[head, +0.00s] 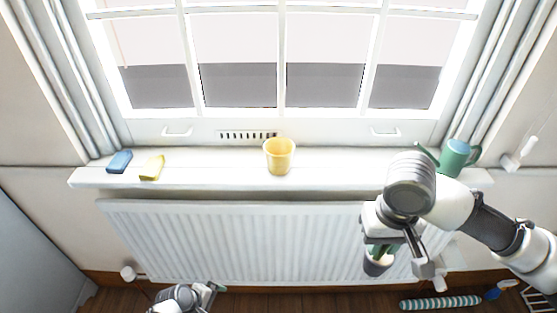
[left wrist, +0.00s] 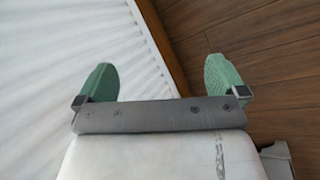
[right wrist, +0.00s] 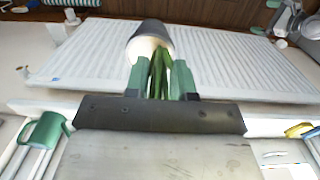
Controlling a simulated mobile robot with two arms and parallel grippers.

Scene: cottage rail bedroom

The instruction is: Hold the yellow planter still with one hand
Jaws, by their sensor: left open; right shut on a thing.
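The yellow planter (head: 279,158) stands upright on the white windowsill (head: 225,177), near its middle, with no gripper touching it. My right gripper (head: 382,248) is in front of the radiator, right of and below the planter. It is shut on the green leaves of a plant (right wrist: 158,75), whose dark grey pot (right wrist: 150,33) has a pale inside; the pot also shows in the head view (head: 377,265). My left gripper (left wrist: 162,82) is open and empty, low by the radiator and above the wood floor. In the head view only part of it shows at the bottom edge.
A white radiator (head: 250,240) is below. A striped roll (head: 440,302) lies on the floor at right.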

